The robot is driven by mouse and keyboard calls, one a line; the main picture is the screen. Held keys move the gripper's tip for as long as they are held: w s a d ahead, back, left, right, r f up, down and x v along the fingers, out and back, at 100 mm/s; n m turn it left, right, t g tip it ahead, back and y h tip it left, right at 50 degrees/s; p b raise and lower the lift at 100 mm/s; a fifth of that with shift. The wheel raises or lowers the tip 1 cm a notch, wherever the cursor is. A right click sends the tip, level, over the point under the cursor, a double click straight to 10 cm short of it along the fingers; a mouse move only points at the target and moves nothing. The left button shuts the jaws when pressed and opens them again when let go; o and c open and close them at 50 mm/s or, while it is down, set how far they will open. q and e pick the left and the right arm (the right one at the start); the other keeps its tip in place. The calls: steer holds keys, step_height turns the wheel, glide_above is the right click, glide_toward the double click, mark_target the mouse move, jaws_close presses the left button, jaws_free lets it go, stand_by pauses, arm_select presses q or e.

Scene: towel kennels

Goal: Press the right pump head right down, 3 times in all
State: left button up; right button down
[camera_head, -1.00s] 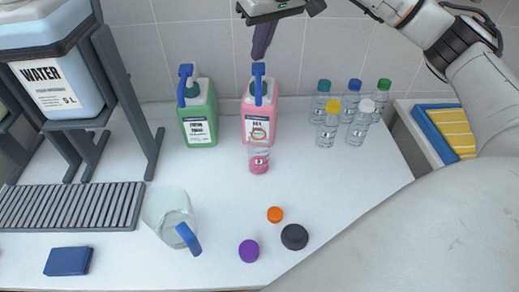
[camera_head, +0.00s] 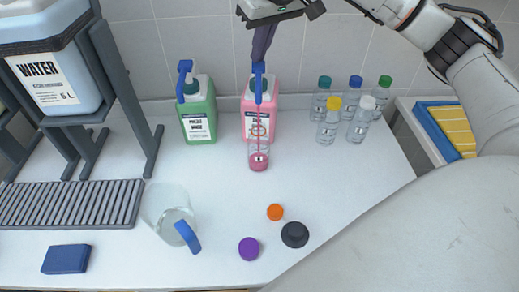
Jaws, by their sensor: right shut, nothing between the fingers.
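The right pump head (camera_head: 258,82) is blue and sits on the pink bottle (camera_head: 270,112) at the back of the counter. My right gripper (camera_head: 261,56) comes down from above, shut and empty, its tips at the top of this pump head and seemingly touching it. A thin pink stream runs from the nozzle down into a small clear container (camera_head: 258,157) in front, which holds pink liquid. The left pump head (camera_head: 184,80) is blue, on a green bottle (camera_head: 198,112). My left gripper is out of view.
Several small capped bottles (camera_head: 328,123) stand to the right, near a blue tray with a yellow cloth (camera_head: 454,128). A clear jug (camera_head: 172,216), loose caps (camera_head: 275,212) and a blue block (camera_head: 66,259) lie in front. A rack with a water tank (camera_head: 55,75) stands at left.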

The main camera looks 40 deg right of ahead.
steer(key=shift+s+f+b, duration=0.1)
steer(key=shift+f+b, duration=0.55)
steer(key=shift+f, duration=0.75)
steer(key=shift+r, duration=0.1)
steer(key=shift+r+p, duration=2)
steer(key=shift+r, duration=0.1)
step_height(320, 180, up, 2)
steer(key=shift+r+p, duration=0.1)
steer(key=shift+p, duration=0.4)
steer(key=shift+r, duration=1.9)
